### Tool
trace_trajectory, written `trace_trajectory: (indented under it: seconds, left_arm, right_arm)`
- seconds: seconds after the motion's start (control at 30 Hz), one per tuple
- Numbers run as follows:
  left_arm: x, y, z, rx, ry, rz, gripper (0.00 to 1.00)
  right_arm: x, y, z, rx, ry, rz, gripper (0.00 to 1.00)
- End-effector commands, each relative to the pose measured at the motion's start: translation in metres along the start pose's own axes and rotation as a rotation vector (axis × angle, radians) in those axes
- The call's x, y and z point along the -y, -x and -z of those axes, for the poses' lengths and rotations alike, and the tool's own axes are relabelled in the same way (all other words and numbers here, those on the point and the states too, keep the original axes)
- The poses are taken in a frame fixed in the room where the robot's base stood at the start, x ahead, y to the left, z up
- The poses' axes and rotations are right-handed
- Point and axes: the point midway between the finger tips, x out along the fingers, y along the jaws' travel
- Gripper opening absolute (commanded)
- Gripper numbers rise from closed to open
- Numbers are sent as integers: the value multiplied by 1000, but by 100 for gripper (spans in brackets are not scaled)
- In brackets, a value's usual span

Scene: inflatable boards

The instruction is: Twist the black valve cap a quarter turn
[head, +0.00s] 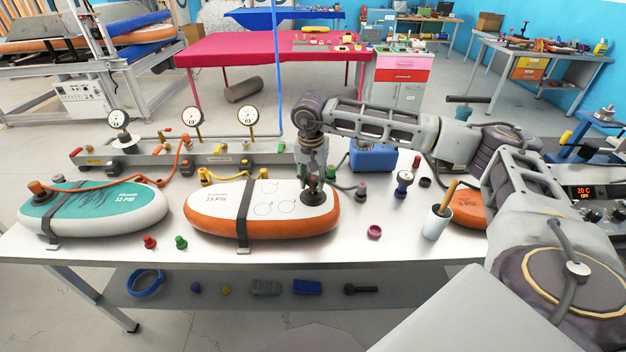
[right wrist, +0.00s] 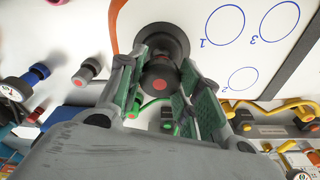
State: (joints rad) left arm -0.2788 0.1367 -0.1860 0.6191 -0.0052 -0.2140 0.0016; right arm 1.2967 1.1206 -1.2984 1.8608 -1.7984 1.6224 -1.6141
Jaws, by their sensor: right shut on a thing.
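The black valve cap (head: 313,185) sits on the right end of the white board with orange sides (head: 225,212), marked 13 PSI. In the right wrist view the black cap (right wrist: 160,77) has a red centre and sits over a wider black round base (right wrist: 172,38). My right gripper (head: 314,168) comes down onto the cap from above. Its green-padded fingers, in the right wrist view (right wrist: 163,85), stand on both sides of the cap and are shut on it. The head view hides much of the contact. My left gripper is out of view.
A teal and white board (head: 95,208) lies on the left. A gauge manifold (head: 180,155) with hoses stands behind. The table front is mostly clear.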

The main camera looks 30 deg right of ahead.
Motion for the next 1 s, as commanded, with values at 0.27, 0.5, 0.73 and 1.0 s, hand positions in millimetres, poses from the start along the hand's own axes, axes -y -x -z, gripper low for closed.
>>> trace_trajectory:
  seconds: [0.27,0.5,0.73,1.0]
  left_arm:
    - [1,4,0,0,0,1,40]
    - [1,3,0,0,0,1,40]
    - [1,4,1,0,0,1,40]
    - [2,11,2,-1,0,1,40]
  right_arm:
    - [0,6,1,0,0,0,14]
    - [0,7,1,0,0,0,14]
    - [0,8,1,0,0,0,14]
    - [0,20,2,0,0,-1,14]
